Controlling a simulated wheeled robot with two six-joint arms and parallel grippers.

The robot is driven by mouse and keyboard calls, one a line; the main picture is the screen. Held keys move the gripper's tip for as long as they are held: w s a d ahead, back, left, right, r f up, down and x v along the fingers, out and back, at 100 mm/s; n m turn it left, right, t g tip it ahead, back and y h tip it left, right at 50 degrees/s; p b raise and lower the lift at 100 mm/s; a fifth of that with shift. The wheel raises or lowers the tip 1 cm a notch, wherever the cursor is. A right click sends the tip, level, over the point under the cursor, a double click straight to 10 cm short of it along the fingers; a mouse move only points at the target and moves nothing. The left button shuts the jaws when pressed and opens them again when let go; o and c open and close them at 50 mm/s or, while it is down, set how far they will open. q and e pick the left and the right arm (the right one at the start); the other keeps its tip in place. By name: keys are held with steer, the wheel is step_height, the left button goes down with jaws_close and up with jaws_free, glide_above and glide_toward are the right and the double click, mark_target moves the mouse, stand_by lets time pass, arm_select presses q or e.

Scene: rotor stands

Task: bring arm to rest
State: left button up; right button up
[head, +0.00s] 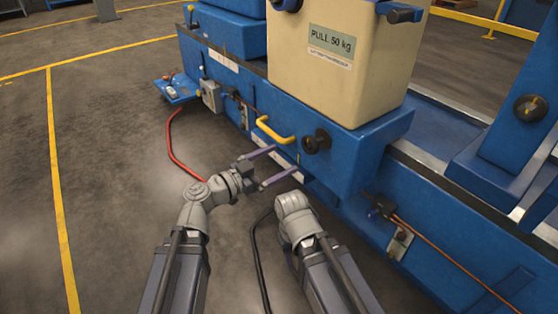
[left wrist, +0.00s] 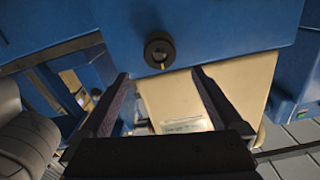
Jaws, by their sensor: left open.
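My left gripper (head: 286,160) is open and empty in front of the blue rotor stand (head: 365,160), just below the yellow handle (head: 275,133) and left of a black knob (head: 316,141). In the left wrist view its two dark fingers (left wrist: 161,76) stand wide apart. A black round knob (left wrist: 160,50) on a blue face shows between and beyond the tips; I see no contact. My right arm (head: 293,204) reaches up beside the left one in the head view, and its gripper fingers are not visible.
A cream box marked "PULL 50 kg" (head: 335,75) sits on the blue stand. A red hose (head: 174,145) and a black cable (head: 257,255) lie on the floor. A copper-coloured line (head: 450,258) runs along the stand at right. The floor at left is clear.

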arm_select(q)
steer(key=s+a+f+n+g+y, duration=0.2)
steer(key=f+g+y, duration=0.1)
steer(key=f, duration=0.4)
steer(key=s+a+f+n+g+y, duration=0.1)
steer(key=s+f+n+g+y, duration=0.15)
steer(key=f, duration=0.55)
steer(key=s+a+f+n+g+y, duration=0.25)
steer(key=a+f+n+y, duration=0.2)
steer(key=a, duration=0.25)
steer(key=s+a+f+n+g+y, duration=0.25)
steer(key=a+n+y, duration=0.2)
steer(key=a, duration=0.35)
steer(key=s+d+r+m+y+p, duration=0.1)
steer(key=s+d+r+m+p, duration=0.2)
steer(key=d+r+p, duration=0.4)
steer(key=s+d+r+m+y+p, duration=0.1)
steer(key=s+d+r+m+p, duration=0.3)
steer(key=r+p, duration=0.6)
step_height(320, 180, up, 36)
steer(key=n+p, duration=0.2)
steer(key=p, duration=3.3)
steer(key=shift+w+d+f+h+p, duration=0.15)
steer(key=shift+w+h+p, duration=0.15)
steer(key=shift+w+h, duration=0.1)
